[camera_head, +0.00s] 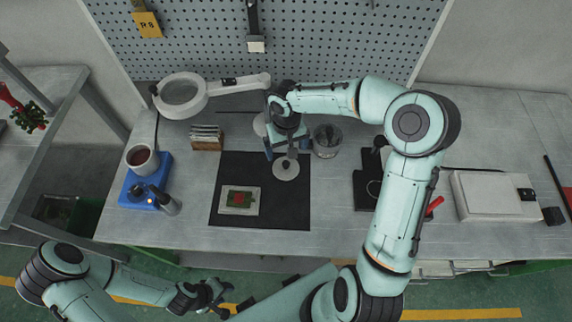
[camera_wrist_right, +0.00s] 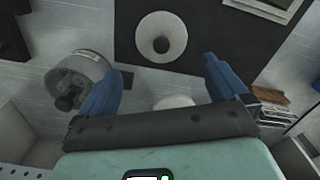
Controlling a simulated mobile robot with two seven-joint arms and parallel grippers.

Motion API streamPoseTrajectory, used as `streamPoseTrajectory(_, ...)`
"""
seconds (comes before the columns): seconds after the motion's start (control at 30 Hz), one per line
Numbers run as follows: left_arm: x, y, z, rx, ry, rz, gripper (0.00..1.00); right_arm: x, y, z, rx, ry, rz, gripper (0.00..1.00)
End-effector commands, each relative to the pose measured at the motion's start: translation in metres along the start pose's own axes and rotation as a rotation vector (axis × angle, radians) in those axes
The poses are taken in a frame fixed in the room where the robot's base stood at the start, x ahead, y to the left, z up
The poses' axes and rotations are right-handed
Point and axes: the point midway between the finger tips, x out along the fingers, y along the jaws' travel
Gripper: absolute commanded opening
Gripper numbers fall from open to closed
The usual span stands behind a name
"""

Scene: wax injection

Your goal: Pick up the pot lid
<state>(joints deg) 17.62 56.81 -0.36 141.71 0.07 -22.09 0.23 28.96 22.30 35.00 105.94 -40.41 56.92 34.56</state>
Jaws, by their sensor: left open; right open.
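The pot lid (camera_head: 286,170) is a pale grey disc with a dark knob, lying on the black mat (camera_head: 230,172) near its top right. It also shows in the right wrist view (camera_wrist_right: 146,30), just beyond the fingertips. My right gripper (camera_head: 286,152) is open and empty, above the lid's far edge, with its blue fingers spread to either side. In the wrist view the gap between the fingers (camera_wrist_right: 162,68) lines up with the knob. My left gripper (camera_head: 216,296) is open and empty, low in front of the table edge.
A framed piece (camera_head: 228,206) lies on the mat. A blue-based pot (camera_head: 133,190) with brown contents and a magnifier lamp (camera_head: 197,92) stand left.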

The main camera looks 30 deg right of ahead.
Motion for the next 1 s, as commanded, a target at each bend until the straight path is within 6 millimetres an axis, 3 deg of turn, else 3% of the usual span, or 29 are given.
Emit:
streamPoseTrajectory(0.1, 0.002, -0.001, 0.002, -0.001, -0.002, -0.001, 0.44, 0.021, -0.001, 0.001, 0.000, -0.003, -0.002, 1.00)
streamPoseTrajectory(0.37, 0.002, -0.001, 0.001, 0.000, -0.002, 0.000, 0.44, 0.041, -0.001, 0.002, -0.001, -0.002, -0.002, 1.00)
streamPoseTrajectory(0.63, 0.001, 0.000, 0.000, 0.001, 0.000, 0.000, 0.44, 0.079, -0.004, 0.005, -0.001, -0.001, -0.003, 1.00)
streamPoseTrajectory(0.97, 0.001, 0.000, 0.000, 0.000, 0.000, 0.000, 0.44, 0.086, -0.003, 0.004, 0.000, 0.003, -0.001, 1.00)
streamPoseTrajectory(1.0, 0.001, 0.000, 0.000, 0.000, 0.000, 0.000, 0.44, 0.086, -0.003, 0.004, 0.000, 0.002, -0.001, 0.87)
